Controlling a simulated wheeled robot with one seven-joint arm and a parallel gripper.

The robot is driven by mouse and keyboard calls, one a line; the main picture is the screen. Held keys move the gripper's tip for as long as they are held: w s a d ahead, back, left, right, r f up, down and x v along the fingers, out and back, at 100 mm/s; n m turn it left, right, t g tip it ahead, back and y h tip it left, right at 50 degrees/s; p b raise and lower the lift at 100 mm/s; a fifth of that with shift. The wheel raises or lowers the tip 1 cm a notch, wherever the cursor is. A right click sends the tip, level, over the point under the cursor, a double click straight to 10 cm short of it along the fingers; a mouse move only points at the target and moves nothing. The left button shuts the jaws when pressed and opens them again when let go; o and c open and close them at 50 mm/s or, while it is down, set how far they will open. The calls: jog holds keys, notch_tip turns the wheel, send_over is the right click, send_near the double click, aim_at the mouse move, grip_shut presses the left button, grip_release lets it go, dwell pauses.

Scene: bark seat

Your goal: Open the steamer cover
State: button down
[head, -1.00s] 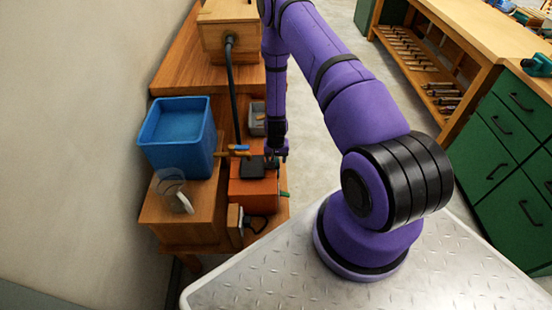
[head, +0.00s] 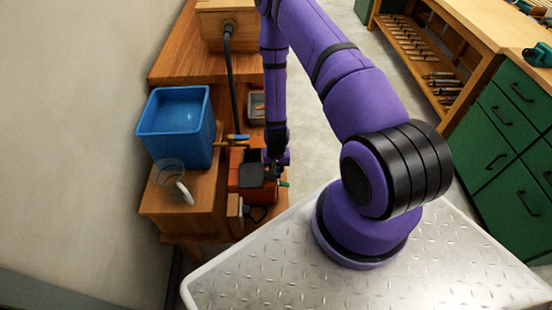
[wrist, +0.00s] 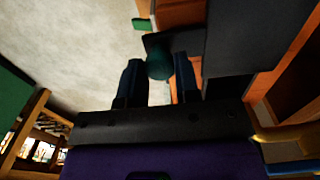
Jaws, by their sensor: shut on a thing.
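The steamer is an orange box (head: 237,175) on the low wooden bench, with a dark square plate (head: 251,176) that looks like its cover. My gripper (head: 278,160) is at the right side of this plate, pointing down. In the wrist view my gripper (wrist: 158,80) has its two fingers on either side of a round dark teal knob (wrist: 160,65) and is shut on it. The knob joins a dark flat piece (wrist: 185,41). A large dark panel (wrist: 238,45) lies right of the fingers. The cover's exact angle is hard to tell.
A blue bin (head: 174,147) and a clear cup-like item (head: 168,175) stand left of the steamer. A black hose (head: 228,70) runs down from a wooden box (head: 213,25) behind. A small green piece (head: 284,184) sticks out at the steamer's right. Open floor lies right of the bench.

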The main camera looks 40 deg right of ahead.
jog(key=c, duration=0.8)
grip_release()
notch_tip(320, 180, up, 11)
jog(key=shift+f, duration=0.1)
dwell(0.5)
